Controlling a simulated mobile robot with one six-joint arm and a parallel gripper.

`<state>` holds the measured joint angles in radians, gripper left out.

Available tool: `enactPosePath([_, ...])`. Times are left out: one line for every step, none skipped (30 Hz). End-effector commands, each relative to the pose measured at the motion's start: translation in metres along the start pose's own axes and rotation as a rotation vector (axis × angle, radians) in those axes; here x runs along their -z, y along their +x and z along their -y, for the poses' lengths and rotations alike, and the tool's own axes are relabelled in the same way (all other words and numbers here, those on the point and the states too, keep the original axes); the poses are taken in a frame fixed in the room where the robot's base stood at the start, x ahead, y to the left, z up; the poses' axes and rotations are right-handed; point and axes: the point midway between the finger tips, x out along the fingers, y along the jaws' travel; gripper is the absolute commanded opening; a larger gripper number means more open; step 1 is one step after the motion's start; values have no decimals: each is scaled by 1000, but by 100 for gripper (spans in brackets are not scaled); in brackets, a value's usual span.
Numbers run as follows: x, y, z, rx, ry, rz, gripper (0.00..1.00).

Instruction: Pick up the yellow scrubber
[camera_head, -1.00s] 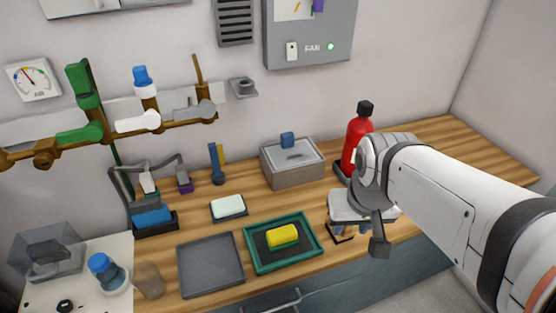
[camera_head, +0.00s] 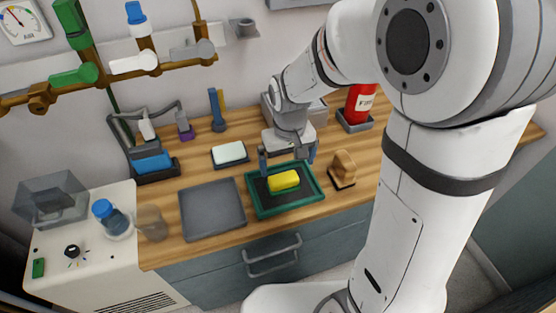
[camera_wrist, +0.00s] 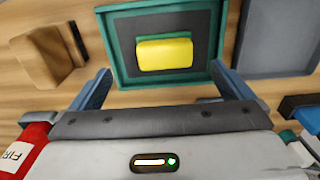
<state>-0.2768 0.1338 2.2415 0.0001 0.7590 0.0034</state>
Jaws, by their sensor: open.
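The yellow scrubber (camera_head: 285,180) lies in a green-rimmed tray (camera_head: 259,205) with a dark inside, on the wooden counter. In the wrist view the scrubber (camera_wrist: 164,53) shows a yellow body with a green strip along one edge, and the tray (camera_wrist: 122,60) frames it. My gripper (camera_head: 287,162) is open and empty, above the tray and close to the scrubber. In the wrist view its two blue fingers, with the gap between them (camera_wrist: 166,90), stand apart on either side of the scrubber and do not touch it.
A grey tray (camera_head: 212,210) lies left of the green tray. A brown brush-like block (camera_head: 343,170) stands right of it. A pale soap bar (camera_head: 229,153) sits behind on a dark dish. A metal box and a red extinguisher (camera_head: 359,104) stand farther back.

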Motion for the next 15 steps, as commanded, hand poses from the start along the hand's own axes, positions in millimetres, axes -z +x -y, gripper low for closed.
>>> enactPosePath([3,6,3,0,-7,5,100])
enactPosePath([4,9,4,0,-9,7,100])
enactPosePath([4,13,5,0,-11,9,100])
enactPosePath([4,16,5,0,-11,10,100])
enactPosePath([4,19,5,0,-12,11,100])
enactPosePath([4,24,5,0,-11,11,100])
enactPosePath([4,28,5,0,-11,12,100])
enactPosePath([4,31,5,0,-11,12,100])
enactPosePath([4,35,5,0,-11,10,100])
enactPosePath([4,38,6,0,-11,11,100])
enactPosePath([4,42,6,0,-11,12,100])
enactPosePath([4,47,6,0,-11,11,100])
enactPosePath([4,52,6,0,-11,12,100])
enactPosePath([4,57,7,0,-11,12,100])
enactPosePath([4,63,7,0,-11,13,100])
